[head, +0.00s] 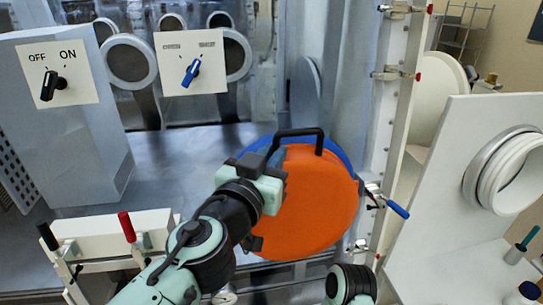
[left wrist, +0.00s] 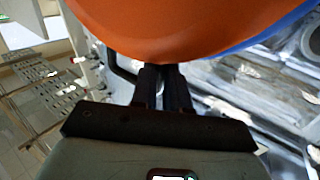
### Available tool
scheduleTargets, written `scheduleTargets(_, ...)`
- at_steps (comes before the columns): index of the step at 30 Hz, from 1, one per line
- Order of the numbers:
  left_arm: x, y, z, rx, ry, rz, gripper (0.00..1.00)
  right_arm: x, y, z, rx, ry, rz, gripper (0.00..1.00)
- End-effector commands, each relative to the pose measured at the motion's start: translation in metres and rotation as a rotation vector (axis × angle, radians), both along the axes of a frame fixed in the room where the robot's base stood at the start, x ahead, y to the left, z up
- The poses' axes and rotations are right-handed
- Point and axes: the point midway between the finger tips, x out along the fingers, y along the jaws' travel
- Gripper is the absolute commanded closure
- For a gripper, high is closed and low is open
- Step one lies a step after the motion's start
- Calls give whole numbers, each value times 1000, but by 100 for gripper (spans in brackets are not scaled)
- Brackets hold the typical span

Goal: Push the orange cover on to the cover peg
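The orange cover (head: 308,205) is a large round disc with a black bar handle (head: 300,133) near its top. It stands roughly upright in front of a blue ring (head: 345,158), whose edge shows behind it. My left gripper (head: 272,163) is at the cover's upper left, by the handle. In the left wrist view its fingers (left wrist: 164,82) are close together, with the black handle (left wrist: 122,72) running into them, below the orange cover (left wrist: 180,30). I cannot make out the cover peg. My right gripper is out of view.
A blue-handled latch (head: 397,209) sits just right of the cover on the frame. An OFF/ON switch panel (head: 85,75) and a panel with a blue knob (head: 210,75) stand at left. A red-handled clamp (head: 127,228) is at lower left. A white glove port (head: 515,180) is at right.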

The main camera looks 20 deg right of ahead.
Motion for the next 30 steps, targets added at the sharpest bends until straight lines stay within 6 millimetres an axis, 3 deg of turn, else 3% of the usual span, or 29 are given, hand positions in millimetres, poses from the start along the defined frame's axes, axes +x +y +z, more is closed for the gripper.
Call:
scheduleTargets(3, 0, 0, 0, 0, 0, 0, 100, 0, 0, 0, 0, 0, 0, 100)
scheduleTargets(4, 0, 0, 0, 0, 0, 0, 92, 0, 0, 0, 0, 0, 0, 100)
scheduleTargets(5, 0, 0, 0, 0, 0, 0, 100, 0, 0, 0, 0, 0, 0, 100)
scheduleTargets(7, 0, 0, 0, 0, 0, 0, 100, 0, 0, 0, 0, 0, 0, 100)
scheduleTargets(8, -1, 0, 2, -4, -2, 0, 89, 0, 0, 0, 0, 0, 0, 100)
scheduleTargets(9, -1, 0, 2, -4, -2, 0, 100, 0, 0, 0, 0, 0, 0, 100)
scheduleTargets(30, -2, 1, 6, -5, -3, -1, 100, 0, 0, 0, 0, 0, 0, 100)
